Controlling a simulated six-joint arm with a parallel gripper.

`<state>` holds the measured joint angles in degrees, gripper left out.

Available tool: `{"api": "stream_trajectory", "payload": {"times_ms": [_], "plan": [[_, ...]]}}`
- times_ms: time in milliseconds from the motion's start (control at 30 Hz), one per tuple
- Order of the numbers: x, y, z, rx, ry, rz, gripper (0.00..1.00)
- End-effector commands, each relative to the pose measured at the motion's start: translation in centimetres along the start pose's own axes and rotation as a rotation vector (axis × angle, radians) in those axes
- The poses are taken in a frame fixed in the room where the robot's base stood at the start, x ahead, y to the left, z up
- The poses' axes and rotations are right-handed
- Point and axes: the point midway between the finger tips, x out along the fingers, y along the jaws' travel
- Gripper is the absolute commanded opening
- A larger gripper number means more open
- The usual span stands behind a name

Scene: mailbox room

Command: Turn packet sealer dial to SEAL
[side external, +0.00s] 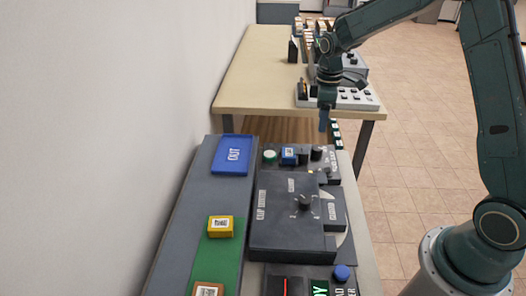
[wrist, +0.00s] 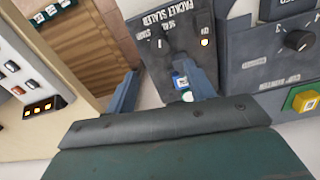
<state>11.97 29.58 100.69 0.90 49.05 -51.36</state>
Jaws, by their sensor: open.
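The packet sealer (wrist: 225,15) is a dark panel with upside-down white lettering in the wrist view; it also shows at the far end of the near bench in the side view (side external: 333,172). Its black dial (wrist: 163,44) sits near the SEAL label, but I cannot tell where its pointer aims. In the side view the dial (side external: 317,152) is small. In the side view my gripper (side external: 323,128) hangs above the sealer's far edge.
A larger dark machine with a knob (side external: 304,201) stands nearer on the bench. A blue OUT tray (side external: 232,162) and a yellow block (side external: 220,226) lie to its left. Beyond a gap, a wooden table (side external: 245,85) holds a button panel (side external: 352,98). A white wall borders the left.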

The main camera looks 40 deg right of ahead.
Motion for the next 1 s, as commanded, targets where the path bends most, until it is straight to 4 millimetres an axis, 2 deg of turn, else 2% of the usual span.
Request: {"api": "stream_trajectory", "payload": {"times_ms": [533, 733, 1000], "plan": [[8.2, -0.1, 0.1, 0.001, -0.002, -0.002, 0.54], [9.9, 0.0, 0.0, 0.001, 0.000, -0.001, 0.54], [10.4, 0.0, 0.0, 0.000, 0.001, 0.000, 0.54]]}}
